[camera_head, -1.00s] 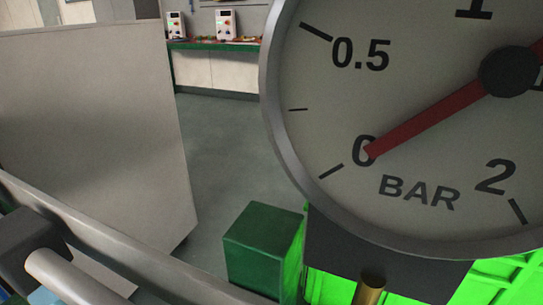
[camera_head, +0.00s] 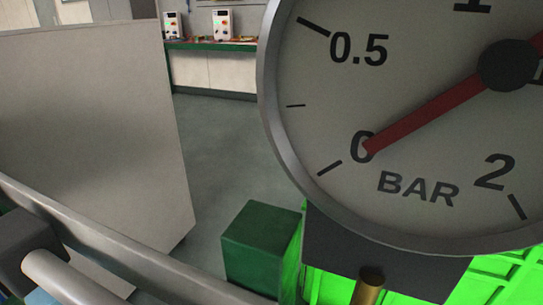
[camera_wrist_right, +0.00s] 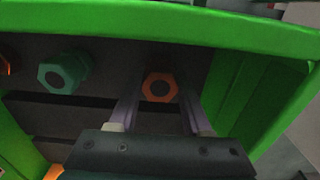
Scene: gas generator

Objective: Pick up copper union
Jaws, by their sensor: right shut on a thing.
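The copper union (camera_wrist_right: 160,76) is an orange-brown hexagonal fitting with a dark round hole, in the middle of the right wrist view. My right gripper (camera_wrist_right: 158,96) has its two fingers on either side of it and is shut on it. The finger contact itself is dim in the picture. Neither the union nor my right gripper shows in the head view, where a large gauge fills the right side. My left gripper is not in view.
A green hexagonal fitting (camera_wrist_right: 64,73) sits left of the union, inside a bright green frame (camera_wrist_right: 160,22). The pressure gauge (camera_head: 420,130) reads near 0 BAR. A dark green block (camera_head: 262,247) and a grey panel (camera_head: 95,130) stand left of it. Open floor lies between.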

